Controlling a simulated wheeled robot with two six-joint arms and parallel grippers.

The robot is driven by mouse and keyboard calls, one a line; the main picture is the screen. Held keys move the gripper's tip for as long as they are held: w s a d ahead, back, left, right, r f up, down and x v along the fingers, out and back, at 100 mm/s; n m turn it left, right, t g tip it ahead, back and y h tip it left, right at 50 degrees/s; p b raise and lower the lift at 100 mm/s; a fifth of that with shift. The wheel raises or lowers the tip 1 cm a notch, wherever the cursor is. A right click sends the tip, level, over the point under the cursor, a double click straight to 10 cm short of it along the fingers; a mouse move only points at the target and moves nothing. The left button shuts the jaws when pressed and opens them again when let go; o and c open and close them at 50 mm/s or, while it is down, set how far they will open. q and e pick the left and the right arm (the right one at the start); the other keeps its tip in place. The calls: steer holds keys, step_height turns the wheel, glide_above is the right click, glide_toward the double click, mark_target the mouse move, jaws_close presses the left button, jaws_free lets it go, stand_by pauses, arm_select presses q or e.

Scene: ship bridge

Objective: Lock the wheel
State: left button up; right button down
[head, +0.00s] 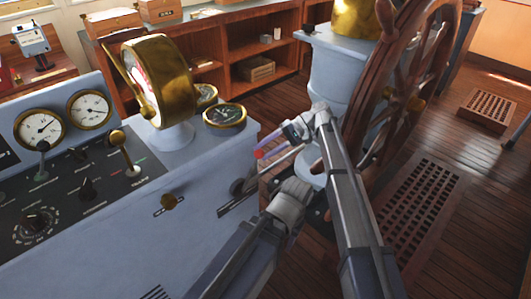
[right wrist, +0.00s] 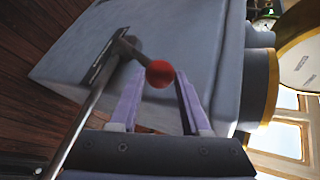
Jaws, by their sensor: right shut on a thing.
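The wooden ship's wheel (head: 373,78) stands at the upper right of the head view, beside a pale blue pedestal (head: 330,75). A lever with a red ball knob (right wrist: 159,74) shows in the right wrist view; its metal rod runs to a dark slot plate on a grey-blue side. My right gripper (head: 264,152) is beside the console, left of the pedestal. Its purple fingers, also in the right wrist view (right wrist: 159,100), are shut on the red knob. Part of the knob is hidden by the fingers in the head view. My left gripper does not show.
The grey-blue console (head: 100,235) with dials and small levers fills the left. A brass engine telegraph (head: 160,80) stands on it. Wooden shelves (head: 230,55) line the back. A wooden floor grating (head: 420,215) lies at the right, with open deck around it.

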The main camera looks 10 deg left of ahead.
stand_by(0.3)
steer(key=shift+c, duration=1.9)
jaws_free()
steer(key=shift+w, duration=0.1)
steer(key=p+v, duration=0.3)
steer(key=v, duration=0.4)
steer(key=shift+w+d+p, duration=0.2)
steer(key=shift+d+p, duration=0.2)
steer(key=shift+r, duration=0.1)
